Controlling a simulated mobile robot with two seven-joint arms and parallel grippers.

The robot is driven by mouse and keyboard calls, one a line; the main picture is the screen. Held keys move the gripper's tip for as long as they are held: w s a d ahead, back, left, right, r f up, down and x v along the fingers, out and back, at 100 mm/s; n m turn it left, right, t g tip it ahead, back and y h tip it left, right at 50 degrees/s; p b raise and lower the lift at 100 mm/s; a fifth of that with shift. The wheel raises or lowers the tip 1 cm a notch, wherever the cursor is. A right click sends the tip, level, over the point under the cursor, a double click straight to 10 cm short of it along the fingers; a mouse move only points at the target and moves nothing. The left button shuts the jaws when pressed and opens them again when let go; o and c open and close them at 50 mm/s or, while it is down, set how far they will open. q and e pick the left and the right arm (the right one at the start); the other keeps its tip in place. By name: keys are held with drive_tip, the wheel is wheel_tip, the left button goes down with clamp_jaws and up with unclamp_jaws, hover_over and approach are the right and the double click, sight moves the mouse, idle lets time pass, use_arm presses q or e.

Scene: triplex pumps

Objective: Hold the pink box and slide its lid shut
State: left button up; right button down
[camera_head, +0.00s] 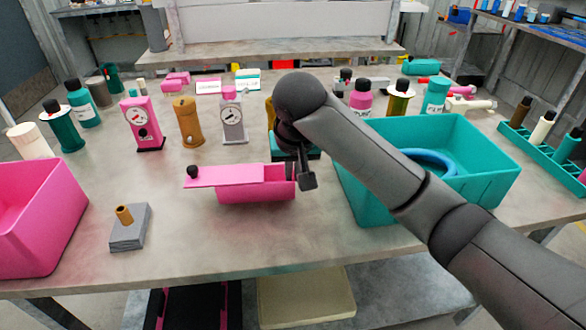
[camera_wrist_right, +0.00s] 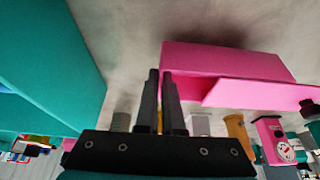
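The pink box (camera_head: 262,195) stands on the table in the middle of the head view. Its flat pink lid (camera_head: 222,177) sticks out past the left end, with a black knob (camera_head: 192,171) near its left edge. The right part of the box top is uncovered. My right gripper (camera_head: 308,181) is at the box's right end, pointing down. In the right wrist view its fingers (camera_wrist_right: 160,74) are close together with a thin slit and nothing visible between them. The box (camera_wrist_right: 220,62) and lid (camera_wrist_right: 250,92) show beside the tips; I cannot tell if they touch. My left gripper is not in view.
A teal bin (camera_head: 480,185) with a blue ring stands right of the box, partly behind my right arm. A larger pink bin (camera_head: 40,225) is at the left. A grey block with a brown peg (camera_head: 129,228) lies between. Bottles and gauges line the back. The table front is clear.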

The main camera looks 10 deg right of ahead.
drive_tip(key=shift+f, duration=1.4)
idle(0.7)
